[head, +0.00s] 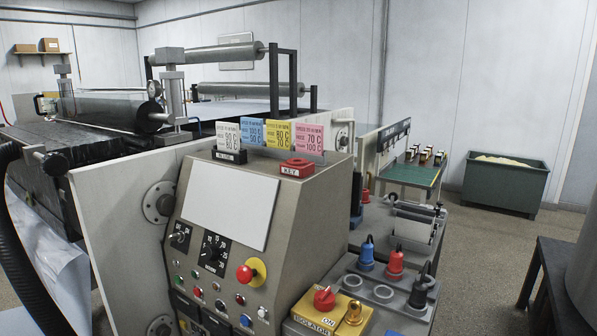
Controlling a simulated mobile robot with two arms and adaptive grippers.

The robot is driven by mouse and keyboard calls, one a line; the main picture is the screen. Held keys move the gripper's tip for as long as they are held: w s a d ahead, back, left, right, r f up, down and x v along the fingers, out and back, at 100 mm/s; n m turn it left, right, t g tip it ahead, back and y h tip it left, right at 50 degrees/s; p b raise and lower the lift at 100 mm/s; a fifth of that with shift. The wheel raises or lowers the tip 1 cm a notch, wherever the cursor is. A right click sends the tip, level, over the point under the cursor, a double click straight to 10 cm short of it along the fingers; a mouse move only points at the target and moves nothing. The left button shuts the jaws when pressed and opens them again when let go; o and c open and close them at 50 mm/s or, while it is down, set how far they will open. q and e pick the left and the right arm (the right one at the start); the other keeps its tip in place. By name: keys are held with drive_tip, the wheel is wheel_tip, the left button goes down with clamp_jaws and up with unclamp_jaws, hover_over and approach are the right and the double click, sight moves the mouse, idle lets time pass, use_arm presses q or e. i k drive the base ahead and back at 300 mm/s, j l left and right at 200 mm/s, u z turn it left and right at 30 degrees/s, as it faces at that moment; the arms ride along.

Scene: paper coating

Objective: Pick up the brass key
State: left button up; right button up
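A small brass-coloured piece (353,313), which looks like the brass key, stands upright on the yellow isolator box (328,321) at the bottom of the view. It is too small to make out its full shape. A red rotary knob (324,298) sits to its left on the same box, above a label reading ON and ISOLATOR. A red block labelled KEY (297,168) sits on top of the control console, and no key is visible in it. Neither of my grippers shows in the view.
The grey control console (258,270) with knobs and buttons stands left of the isolator box. A grey tray with blue, red and dark plugs (395,262) lies just right of it. Rollers (215,55) stand behind. Open floor lies at the right, with a green bin (506,184).

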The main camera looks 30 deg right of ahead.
sight(354, 307)
drive_tip(key=j+z, duration=0.15)
drive_tip(key=z, duration=0.75)
